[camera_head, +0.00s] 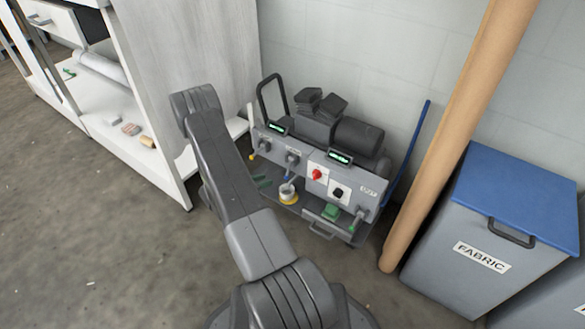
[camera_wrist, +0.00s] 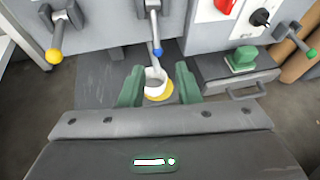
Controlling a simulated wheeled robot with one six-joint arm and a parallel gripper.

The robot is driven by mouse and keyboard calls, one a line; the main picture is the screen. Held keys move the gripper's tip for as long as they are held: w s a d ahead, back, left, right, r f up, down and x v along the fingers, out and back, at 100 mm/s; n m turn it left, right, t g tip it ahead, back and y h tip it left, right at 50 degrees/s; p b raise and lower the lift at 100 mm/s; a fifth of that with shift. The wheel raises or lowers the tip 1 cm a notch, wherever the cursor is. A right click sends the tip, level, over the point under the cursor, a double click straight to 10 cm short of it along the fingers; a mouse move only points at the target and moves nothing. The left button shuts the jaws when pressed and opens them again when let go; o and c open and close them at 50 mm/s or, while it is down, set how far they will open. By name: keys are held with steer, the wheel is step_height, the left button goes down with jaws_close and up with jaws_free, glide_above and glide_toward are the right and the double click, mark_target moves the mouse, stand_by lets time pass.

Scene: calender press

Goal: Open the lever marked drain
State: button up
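The grey machine panel (camera_head: 330,182) carries several levers, and I cannot read the word drain on any of them. A lever with a yellow ball (camera_wrist: 54,55) is at the left. A lever with a blue ball (camera_wrist: 157,52) hangs down in the middle, above a white cup with a yellow base (camera_wrist: 158,94). A lever with a green tip (camera_wrist: 311,53) is at the right, near a small label in the head view. My gripper (camera_wrist: 159,88) has green fingers spread wide apart, one on each side of the cup in the wrist view, with nothing gripped.
A red knob (camera_head: 317,174) and a black knob (camera_head: 338,192) sit between the levers. A white shelf unit (camera_head: 150,100) stands left; a brown roll (camera_head: 440,150) and fabric bin (camera_head: 455,250) stand right.

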mark_target(287, 174)
steer(key=b+x, duration=0.1)
steer(key=x, duration=0.3)
steer(key=b+x, duration=0.2)
steer(key=x, duration=0.3)
steer(key=b+x, duration=0.1)
steer(key=x, duration=0.4)
steer(key=shift+w+a+f+b, duration=0.15)
steer(key=shift+a+f+b, duration=0.1)
steer(key=shift+a+b, duration=0.1)
jaws_close()
